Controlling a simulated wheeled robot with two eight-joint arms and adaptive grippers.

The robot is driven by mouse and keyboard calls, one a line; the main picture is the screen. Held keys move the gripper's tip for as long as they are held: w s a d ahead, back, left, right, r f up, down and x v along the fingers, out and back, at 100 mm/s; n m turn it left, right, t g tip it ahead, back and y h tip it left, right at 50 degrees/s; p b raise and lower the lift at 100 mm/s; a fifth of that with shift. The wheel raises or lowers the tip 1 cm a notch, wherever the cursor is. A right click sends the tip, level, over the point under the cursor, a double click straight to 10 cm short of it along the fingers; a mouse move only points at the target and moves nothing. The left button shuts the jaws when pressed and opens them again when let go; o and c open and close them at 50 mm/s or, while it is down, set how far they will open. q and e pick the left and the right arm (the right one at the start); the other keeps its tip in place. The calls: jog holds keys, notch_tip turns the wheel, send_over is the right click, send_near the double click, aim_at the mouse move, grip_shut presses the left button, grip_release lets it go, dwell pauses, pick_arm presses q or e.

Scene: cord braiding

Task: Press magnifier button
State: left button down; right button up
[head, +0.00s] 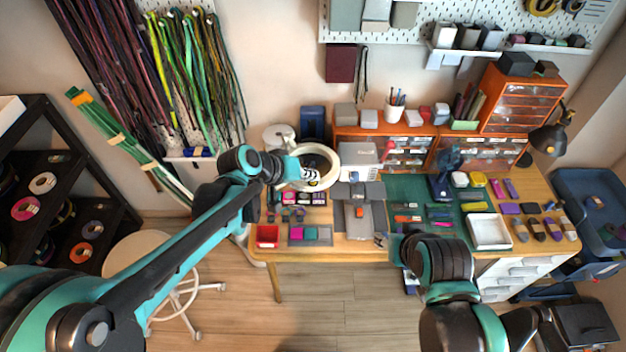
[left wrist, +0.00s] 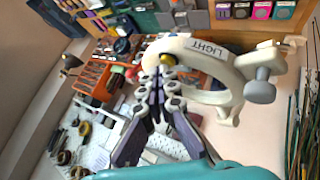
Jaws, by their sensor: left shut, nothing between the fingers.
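The magnifier (head: 322,150) is a cream-white ring standing at the back left of the wooden table (head: 345,246). In the left wrist view its ring (left wrist: 222,85) fills the upper middle and carries a white label reading LIGHT. A small yellow button (left wrist: 168,60) sits on the ring left of the label. My left gripper (left wrist: 160,82) is shut and empty, its fingertips right at the button and partly covering it; I cannot tell whether they touch. In the head view my left gripper (head: 310,176) is at the ring's front. My right gripper (head: 382,241) is low at the table's front edge, its fingers too small to read.
A grey knob (left wrist: 260,88) sticks out of the ring's side. A white machine (head: 357,160) stands close right of the ring. Orange drawers (head: 408,150) line the back. A green mat (head: 405,188) and a white tray (head: 489,231) lie to the right.

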aim_at(309, 185)
pick_arm(q)
jog(key=shift+r+p, duration=0.35)
jog(key=shift+r, duration=0.3)
notch_tip(309, 185, up, 5)
jog(key=p, duration=0.4)
dwell(0.4)
jog(key=shift+s+a+f+b, duration=0.15)
jog(key=shift+f+b, duration=0.15)
jog(key=shift+b, duration=0.15)
jog(key=s+a+f+y+b, duration=0.3)
jog(key=s+a+f+b, duration=0.5)
jog(key=s+f+b, duration=0.1)
jog(key=s+a+f+t+y+b, duration=0.1)
jog(key=s+a+f+y+b, duration=0.2)
jog(key=s+a+f+b, duration=0.6)
notch_tip(309, 185, down, 4)
jog(key=b, duration=0.3)
jog(key=shift+f+n+y, duration=0.2)
jog(key=shift+n+y, duration=0.1)
jog(key=shift+y, duration=0.1)
